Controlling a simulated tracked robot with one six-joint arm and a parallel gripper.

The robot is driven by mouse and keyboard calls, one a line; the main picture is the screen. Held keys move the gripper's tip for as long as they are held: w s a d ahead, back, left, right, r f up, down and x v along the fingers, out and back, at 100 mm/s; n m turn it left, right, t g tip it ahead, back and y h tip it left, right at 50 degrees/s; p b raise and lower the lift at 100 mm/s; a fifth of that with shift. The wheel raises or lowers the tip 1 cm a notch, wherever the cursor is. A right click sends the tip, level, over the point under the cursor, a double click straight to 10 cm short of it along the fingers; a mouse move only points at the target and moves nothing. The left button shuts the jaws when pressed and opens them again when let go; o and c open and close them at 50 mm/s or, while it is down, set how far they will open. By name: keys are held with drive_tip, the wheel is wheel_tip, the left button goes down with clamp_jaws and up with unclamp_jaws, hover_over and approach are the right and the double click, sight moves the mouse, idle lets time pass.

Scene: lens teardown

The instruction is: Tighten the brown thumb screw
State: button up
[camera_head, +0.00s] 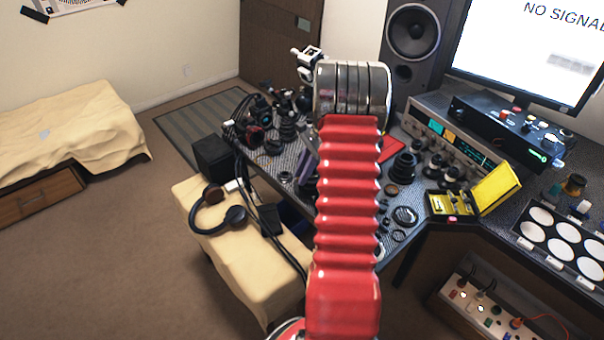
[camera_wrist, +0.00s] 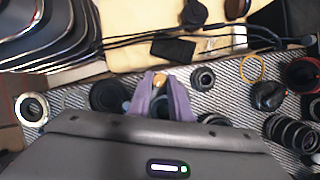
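In the wrist view my gripper (camera_wrist: 159,78) shows as two purple fingers that lean toward each other at their tips. A small orange-brown piece (camera_wrist: 159,81) shows between the tips; it may be the brown thumb screw. I cannot tell whether the fingers press on it or it lies just beyond them. A dark round part shows lower down between the fingers. In the head view my red arm hides most of the work area, and only a purple bit of my gripper (camera_head: 308,166) shows left of the arm. No brown thumb screw is clear there.
Black lens parts and rings crowd the grey textured desk (camera_head: 262,166). A black lens (camera_head: 403,167) and an open yellow case (camera_head: 470,202) stand right of my arm. Headphones (camera_head: 222,215) and cables lie on the cloth-covered surface at left. A metal ring (camera_wrist: 32,109) lies far left in the wrist view.

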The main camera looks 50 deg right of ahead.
clamp_jaws()
drive_tip(key=shift+s+m+t+h, duration=0.1)
drive_tip(key=shift+m+t+h, duration=0.2)
drive_tip(key=shift+m, duration=0.9)
drive_tip(key=shift+m+t+h, duration=0.2)
drive_tip(key=shift+m+t, duration=0.2)
drive_tip(key=shift+m, duration=0.8)
drive_tip(key=o, duration=0.5)
unclamp_jaws()
drive_tip(key=shift+o, duration=0.2)
drive_tip(key=shift+r, duration=0.1)
drive_tip(key=v, duration=1.3)
drive_tip(key=shift+s+r, duration=0.2)
drive_tip(key=shift+s, duration=0.05)
